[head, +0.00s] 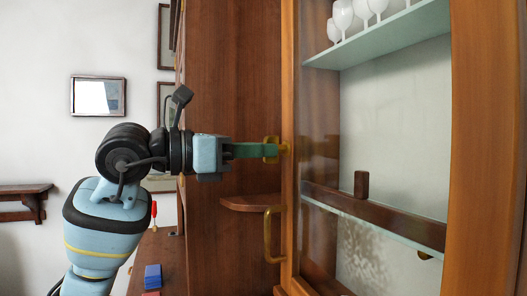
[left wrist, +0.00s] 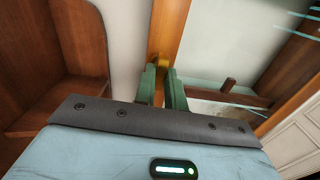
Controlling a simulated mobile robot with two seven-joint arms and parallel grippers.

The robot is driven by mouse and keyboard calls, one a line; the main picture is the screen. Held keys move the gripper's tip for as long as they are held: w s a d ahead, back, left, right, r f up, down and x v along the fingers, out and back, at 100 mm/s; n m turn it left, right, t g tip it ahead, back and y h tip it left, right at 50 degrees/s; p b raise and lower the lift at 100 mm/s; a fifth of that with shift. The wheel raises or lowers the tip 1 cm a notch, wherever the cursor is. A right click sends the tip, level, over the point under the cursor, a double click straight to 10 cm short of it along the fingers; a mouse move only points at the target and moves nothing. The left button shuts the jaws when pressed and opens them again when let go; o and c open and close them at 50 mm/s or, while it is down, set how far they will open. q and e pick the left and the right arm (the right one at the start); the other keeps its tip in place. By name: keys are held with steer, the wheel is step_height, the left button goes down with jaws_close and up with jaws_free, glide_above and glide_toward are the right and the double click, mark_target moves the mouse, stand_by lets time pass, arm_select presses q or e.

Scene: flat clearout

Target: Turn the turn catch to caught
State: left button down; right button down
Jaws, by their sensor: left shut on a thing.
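The brass turn catch (head: 283,148) is on the wooden frame of a glazed cabinet door, above a brass pull handle (head: 268,236). My left gripper (head: 271,150) comes in from the left, and its green fingers are shut on the catch. In the left wrist view the catch (left wrist: 160,70) shows as a small brass piece at the fingertips, against the wooden door frame (left wrist: 171,30). The fingers hide part of the catch, so I cannot tell its exact angle. My right gripper is not in view.
Several white glasses (head: 343,14) stand on a pale shelf (head: 385,42) behind the glass. A small wooden corner shelf (head: 250,202) lies below my gripper. A blue block (head: 153,276) and a red screwdriver-like thing (head: 154,209) are lower left.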

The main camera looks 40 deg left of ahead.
arm_select(q)
steer(key=m, duration=0.4)
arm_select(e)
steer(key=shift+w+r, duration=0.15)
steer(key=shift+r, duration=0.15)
arm_select(q)
steer(key=m, duration=0.4)
steer(key=shift+m+p, duration=0.3)
steer(key=shift+p, duration=0.1)
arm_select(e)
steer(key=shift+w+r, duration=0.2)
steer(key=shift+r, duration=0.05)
